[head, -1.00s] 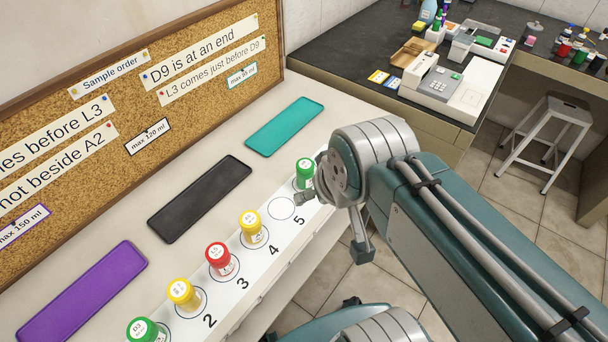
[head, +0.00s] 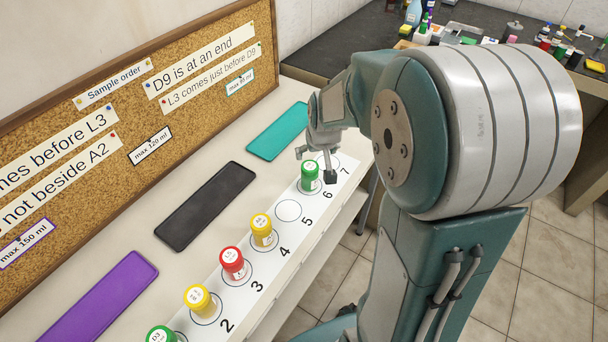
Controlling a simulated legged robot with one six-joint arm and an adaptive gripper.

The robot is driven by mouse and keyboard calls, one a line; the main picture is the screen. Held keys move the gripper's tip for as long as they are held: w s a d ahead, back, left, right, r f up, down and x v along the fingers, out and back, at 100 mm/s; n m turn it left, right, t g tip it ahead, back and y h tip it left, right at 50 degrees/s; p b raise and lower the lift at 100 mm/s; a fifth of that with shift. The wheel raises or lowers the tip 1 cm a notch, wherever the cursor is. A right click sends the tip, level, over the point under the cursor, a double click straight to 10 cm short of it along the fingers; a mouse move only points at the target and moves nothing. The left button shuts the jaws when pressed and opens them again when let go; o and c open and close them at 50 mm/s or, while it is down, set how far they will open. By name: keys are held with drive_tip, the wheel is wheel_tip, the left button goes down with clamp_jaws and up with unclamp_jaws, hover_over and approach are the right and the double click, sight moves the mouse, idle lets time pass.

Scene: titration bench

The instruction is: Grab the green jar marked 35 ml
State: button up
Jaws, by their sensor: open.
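A green jar with a white lid label (head: 310,176) stands upright on circle 6 of the white numbered strip (head: 262,292). A second green jar, marked D3 (head: 161,335), stands at the strip's near end, cut off by the picture's lower edge. I cannot read 35 ml on either. My gripper (head: 316,165) is open at the circle 6 jar, its fingers on either side of the lid in the picture. One finger overlaps the jar's right edge. I cannot tell whether they touch.
Yellow jars (head: 262,232) (head: 199,302) and a red jar (head: 233,264) stand along the strip; circle 5 (head: 288,210) is empty. Teal (head: 277,132), black (head: 206,205) and purple (head: 100,305) trays lie behind, bare. A corkboard (head: 130,110) with notes stands along the back.

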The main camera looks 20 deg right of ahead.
sight(310, 166)
drive_tip(key=x, duration=0.5)
drive_tip(key=shift+w+d+f, duration=0.15)
drive_tip(key=shift+w+f, duration=0.05)
drive_tip(key=shift+f, duration=0.15)
drive_tip(key=shift+w+x, duration=0.15)
drive_tip(key=shift+x, duration=1.15)
drive_tip(key=shift+w+x, duration=0.2)
drive_tip(key=shift+x, duration=1.1)
drive_tip(key=shift+r, duration=0.1)
drive_tip(key=c, duration=1.2)
